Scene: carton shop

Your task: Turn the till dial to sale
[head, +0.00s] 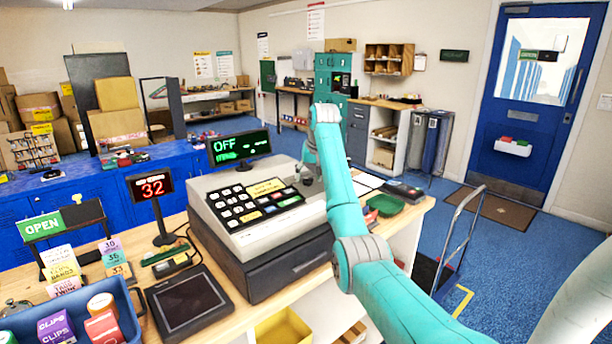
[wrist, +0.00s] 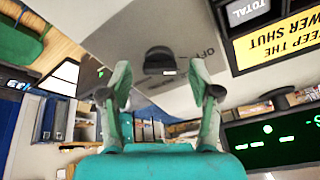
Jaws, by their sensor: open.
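The till (head: 262,240) stands on the wooden counter, and its green display (head: 238,147) reads OFF. In the wrist view the dial (wrist: 160,61) is a small dark knob on the till's light grey panel (wrist: 165,25). Upside-down lettering beside it seems to read OFF; other marks are too faint to read. My gripper (wrist: 161,88) is open, with one finger on each side of the dial in that view. I see no clear contact, and the remaining distance is hard to judge. In the head view my arm partly hides the gripper and the dial area.
Till keys (head: 252,201) and a yellow label lie left of my arm. A card terminal (head: 403,190) and a green tray (head: 385,205) are on the right. A red 32 display (head: 152,186), a black tablet (head: 187,302) and a blue bin (head: 75,308) stand left.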

